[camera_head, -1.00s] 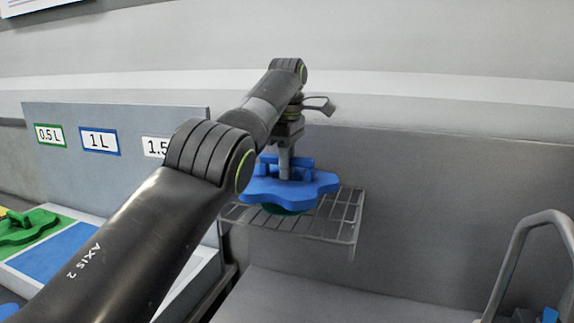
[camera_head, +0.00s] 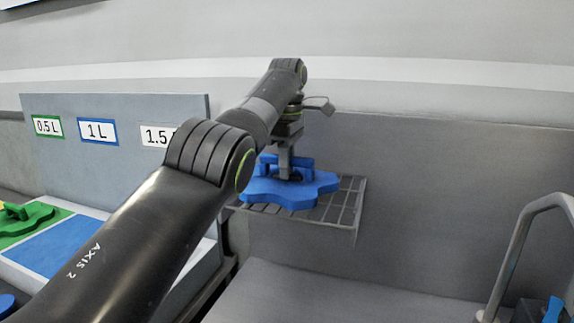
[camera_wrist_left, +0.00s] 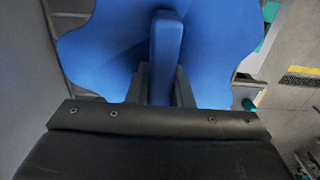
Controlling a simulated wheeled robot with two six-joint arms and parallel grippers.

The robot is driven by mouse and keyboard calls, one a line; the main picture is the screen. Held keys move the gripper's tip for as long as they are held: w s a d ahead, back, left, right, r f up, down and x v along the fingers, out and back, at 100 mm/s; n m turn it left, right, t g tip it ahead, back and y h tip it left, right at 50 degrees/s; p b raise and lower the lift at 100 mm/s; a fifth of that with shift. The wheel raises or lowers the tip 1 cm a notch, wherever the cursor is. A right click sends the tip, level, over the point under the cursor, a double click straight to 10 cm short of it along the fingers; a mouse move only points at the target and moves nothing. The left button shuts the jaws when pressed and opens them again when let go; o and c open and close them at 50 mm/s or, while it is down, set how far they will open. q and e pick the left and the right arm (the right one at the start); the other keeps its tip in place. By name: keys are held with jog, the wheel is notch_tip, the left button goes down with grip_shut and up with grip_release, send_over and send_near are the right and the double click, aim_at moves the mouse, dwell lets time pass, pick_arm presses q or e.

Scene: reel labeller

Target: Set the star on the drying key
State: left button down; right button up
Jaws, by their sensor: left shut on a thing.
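A blue star (camera_head: 290,190), a lobed plate with an upright bar handle on top, is over the wire rack (camera_head: 345,212) in the head view. My left gripper (camera_head: 287,172) is shut on its handle from above. In the left wrist view the blue star (camera_wrist_left: 215,45) fills the upper middle, its handle between the two fingers (camera_wrist_left: 160,92). I cannot tell whether the star touches the rack. I cannot pick out the drying key; the star hides what lies under it. My right gripper is not in view.
A grey panel (camera_head: 60,160) carries volume labels at the left. Below it is a board with a blue field (camera_head: 60,250) and a green lobed piece (camera_head: 25,218). A grey handle (camera_head: 515,250) stands at the lower right. The bench between is bare.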

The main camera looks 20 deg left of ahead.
pick_arm(q)
jog(key=shift+r, duration=0.1)
jog(key=c, duration=1.2)
grip_release()
jog(key=shift+s, duration=0.1)
notch_tip(320, 180, up, 17)
jog(key=p, duration=1.7)
jog(key=shift+r, duration=0.2)
